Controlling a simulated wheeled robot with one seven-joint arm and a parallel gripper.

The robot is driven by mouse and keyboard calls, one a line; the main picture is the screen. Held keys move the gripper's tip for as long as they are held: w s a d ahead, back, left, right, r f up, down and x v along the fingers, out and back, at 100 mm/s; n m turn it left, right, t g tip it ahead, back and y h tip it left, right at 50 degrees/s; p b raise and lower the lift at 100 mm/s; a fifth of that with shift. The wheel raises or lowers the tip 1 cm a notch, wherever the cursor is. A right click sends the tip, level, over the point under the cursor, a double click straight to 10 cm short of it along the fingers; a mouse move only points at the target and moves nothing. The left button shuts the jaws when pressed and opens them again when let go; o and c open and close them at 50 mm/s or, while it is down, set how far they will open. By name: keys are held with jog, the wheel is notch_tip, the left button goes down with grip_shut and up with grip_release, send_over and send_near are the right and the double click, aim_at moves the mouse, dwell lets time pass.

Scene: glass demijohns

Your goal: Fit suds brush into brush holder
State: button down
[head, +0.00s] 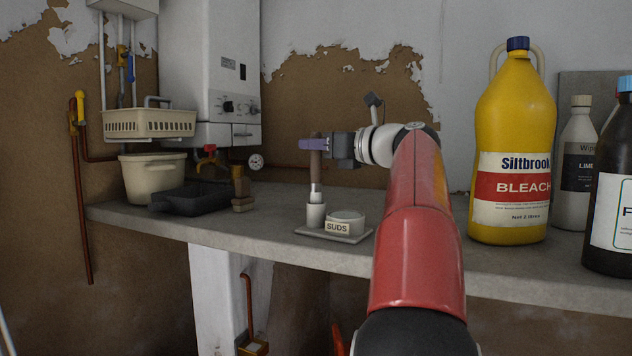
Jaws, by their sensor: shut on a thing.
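My gripper (313,144) is shut on the suds brush (316,166), around the upper part of its brown handle. The brush is upright, with a silvery collar at its lower end. That end meets the top of a small pale cup (315,217), which looks like the brush holder. I cannot tell whether the tip is inside the cup or just above it. The bristles are not visible.
The grey worktop (270,213) is bare just left of the holder. A yellow bleach bottle (512,140) and other bottles stand right of my arm.

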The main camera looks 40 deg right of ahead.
send_over(318, 191)
jog(key=w, duration=0.1)
jog(key=shift+d+f+b, duration=0.15)
jog(key=shift+f+b, duration=0.2)
jog(key=shift+f, duration=1.9)
jog(key=c, duration=1.3)
grip_release()
jog(key=shift+f, duration=0.1)
jog(key=shift+f+b, duration=0.15)
jog(key=shift+b, duration=0.4)
jog(key=shift+s+d, duration=0.1)
jog(key=shift+s, duration=0.1)
jog(key=v, duration=0.7)
jog(key=shift+s+d, duration=0.15)
